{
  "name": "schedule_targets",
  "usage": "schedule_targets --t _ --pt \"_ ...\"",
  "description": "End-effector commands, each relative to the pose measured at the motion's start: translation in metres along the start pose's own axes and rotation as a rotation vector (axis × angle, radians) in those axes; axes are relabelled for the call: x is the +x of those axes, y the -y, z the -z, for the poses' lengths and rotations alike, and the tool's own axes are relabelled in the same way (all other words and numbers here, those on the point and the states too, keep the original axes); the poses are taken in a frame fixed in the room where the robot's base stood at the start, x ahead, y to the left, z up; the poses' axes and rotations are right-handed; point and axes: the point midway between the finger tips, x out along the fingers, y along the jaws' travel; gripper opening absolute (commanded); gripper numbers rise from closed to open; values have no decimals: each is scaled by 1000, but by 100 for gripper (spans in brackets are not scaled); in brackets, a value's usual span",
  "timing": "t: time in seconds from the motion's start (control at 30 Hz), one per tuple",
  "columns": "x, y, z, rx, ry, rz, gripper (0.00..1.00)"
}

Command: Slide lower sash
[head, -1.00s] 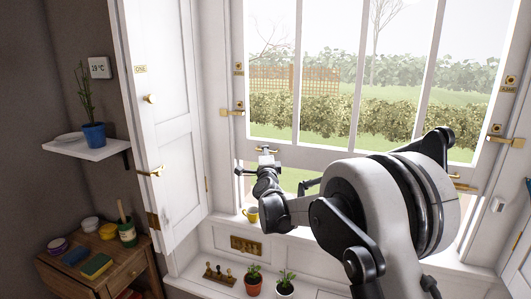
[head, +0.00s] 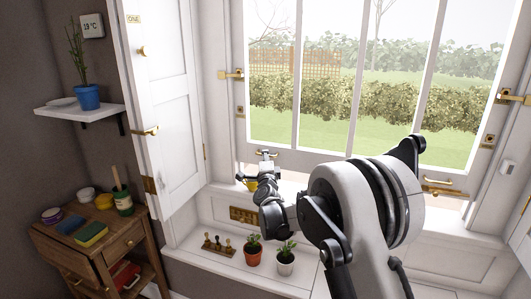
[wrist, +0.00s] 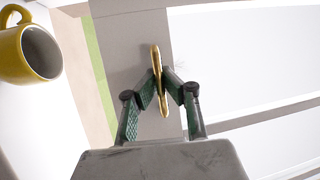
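The lower sash (head: 330,163) is a white framed window, and its bottom rail is low, near the sill. A brass lift handle (head: 267,153) is on the rail's left; another brass handle (head: 437,180) is on its right. My gripper (head: 265,164) is at the left handle. In the wrist view, my gripper's fingers (wrist: 161,80) close in from both sides on the thin brass handle (wrist: 156,58). A narrow green strip (wrist: 98,70) shows beside the pale rail there. My arm hides part of the rail and sill in the head view.
A yellow mug (head: 251,184) stands on the sill close to my gripper; it also shows in the wrist view (wrist: 28,50). Brass side latches (head: 232,73) (head: 515,97) sit on the frame. Potted plants (head: 254,248) stand below. An open white shutter (head: 172,110) is at left.

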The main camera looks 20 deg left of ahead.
Motion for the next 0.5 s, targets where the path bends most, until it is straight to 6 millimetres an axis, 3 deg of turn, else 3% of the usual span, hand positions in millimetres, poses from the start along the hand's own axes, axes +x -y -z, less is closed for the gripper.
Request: schedule_targets --t 0.37,0.5 --pt "-1 -3 0 0 0 0 0" --pt "-1 -3 0 0 0 0 19"
